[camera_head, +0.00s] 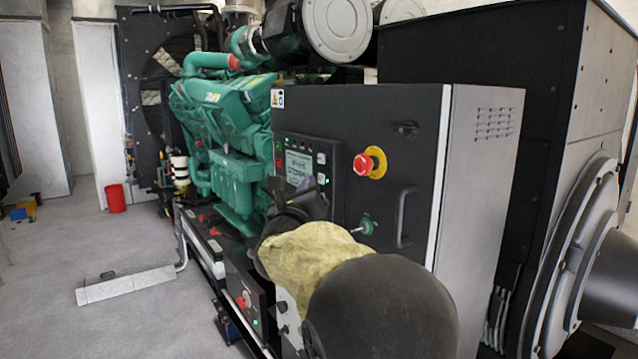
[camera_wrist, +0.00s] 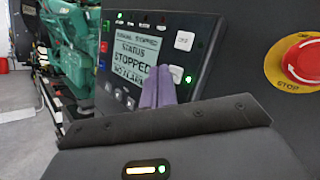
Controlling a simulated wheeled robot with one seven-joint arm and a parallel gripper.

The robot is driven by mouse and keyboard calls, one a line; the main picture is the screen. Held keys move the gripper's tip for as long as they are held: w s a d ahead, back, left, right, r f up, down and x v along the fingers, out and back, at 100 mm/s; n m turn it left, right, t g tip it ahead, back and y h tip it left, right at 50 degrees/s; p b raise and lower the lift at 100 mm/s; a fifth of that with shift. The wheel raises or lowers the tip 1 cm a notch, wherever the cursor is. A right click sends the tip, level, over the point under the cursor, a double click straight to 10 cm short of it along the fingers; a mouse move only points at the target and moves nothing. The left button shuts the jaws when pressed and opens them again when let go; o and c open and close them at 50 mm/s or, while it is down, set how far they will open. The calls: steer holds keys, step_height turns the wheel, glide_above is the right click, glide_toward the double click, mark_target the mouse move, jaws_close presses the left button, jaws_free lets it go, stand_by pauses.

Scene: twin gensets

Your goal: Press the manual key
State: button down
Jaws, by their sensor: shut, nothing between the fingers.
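The control panel (camera_wrist: 112,50) is on the face of a dark cabinet. A pale key (camera_wrist: 184,40) shows at the screen's upper right. A second pale key (camera_wrist: 176,73) sits lower, beside a lit green lamp, partly behind my fingers. Small keys (camera_wrist: 118,95) run below the screen. The key labels are too small to read, so I cannot tell which is the manual key. My gripper (camera_wrist: 158,88) is shut and empty, its purple fingers in front of the screen's lower right. It also shows at the panel in the head view (camera_head: 308,184); contact cannot be told.
A red emergency stop button (camera_head: 370,163) on a yellow plate is right of the panel. The green engine (camera_head: 222,120) is left. A red bucket (camera_head: 115,198) stands on open floor.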

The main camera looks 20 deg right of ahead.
steer(key=shift+a, duration=0.2)
steer(key=s+a+b, duration=0.1)
steer(key=s+a, duration=0.1)
steer(key=a, duration=0.3)
steer(key=shift+a+b, duration=0.3)
steer(key=shift+a, duration=0.05)
stand_by(0.4)
stand_by(0.4)
